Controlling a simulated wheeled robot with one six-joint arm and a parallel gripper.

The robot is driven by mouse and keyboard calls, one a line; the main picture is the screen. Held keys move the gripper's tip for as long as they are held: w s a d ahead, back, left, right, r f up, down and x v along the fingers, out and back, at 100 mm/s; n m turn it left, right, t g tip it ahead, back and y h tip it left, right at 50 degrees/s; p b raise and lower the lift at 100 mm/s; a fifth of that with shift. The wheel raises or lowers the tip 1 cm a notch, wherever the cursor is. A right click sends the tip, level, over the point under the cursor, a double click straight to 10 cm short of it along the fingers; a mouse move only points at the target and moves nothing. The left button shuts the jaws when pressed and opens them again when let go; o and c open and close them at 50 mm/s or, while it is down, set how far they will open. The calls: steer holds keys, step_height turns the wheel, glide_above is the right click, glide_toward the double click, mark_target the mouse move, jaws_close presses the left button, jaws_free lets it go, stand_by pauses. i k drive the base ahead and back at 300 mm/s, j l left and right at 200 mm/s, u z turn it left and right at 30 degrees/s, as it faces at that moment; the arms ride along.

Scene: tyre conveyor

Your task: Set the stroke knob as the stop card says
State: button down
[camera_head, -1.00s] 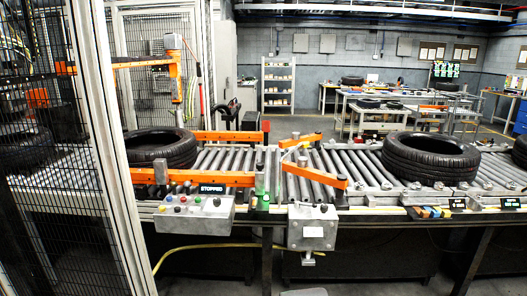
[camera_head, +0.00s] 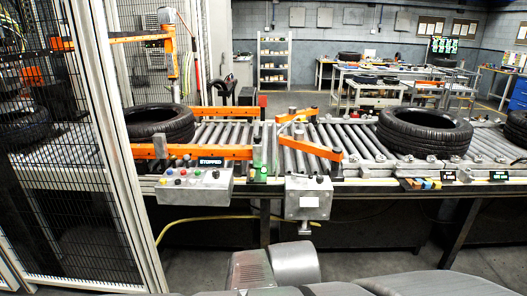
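A grey box (camera_head: 308,199) hangs on the front of the conveyor, below the orange stop arms (camera_head: 305,140). A small white card or label (camera_head: 309,202) is on its face, too small to read. A small fitting (camera_head: 304,228) hangs under the box; I cannot tell whether it is the stroke knob. To the left is a control panel (camera_head: 196,187) with coloured buttons and a display (camera_head: 211,161) reading STOPPED. Grey rounded links of my arm show at the bottom, below the box. My gripper cannot be made out.
One tyre (camera_head: 160,125) lies on the rollers at left, another (camera_head: 424,131) at right. A mesh fence (camera_head: 60,150) and white post stand at left. Small coloured blocks (camera_head: 420,184) sit on the front rail. Open floor shows below the conveyor.

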mark_target(319, 179)
steer(key=i+l+u, duration=0.15)
steer(key=i+l, duration=0.4)
steer(key=i+l+u, duration=0.15)
steer(key=i+l, duration=0.4)
steer(key=i+l+u, duration=0.15)
steer(key=i+l, duration=0.4)
steer(key=l, duration=0.15)
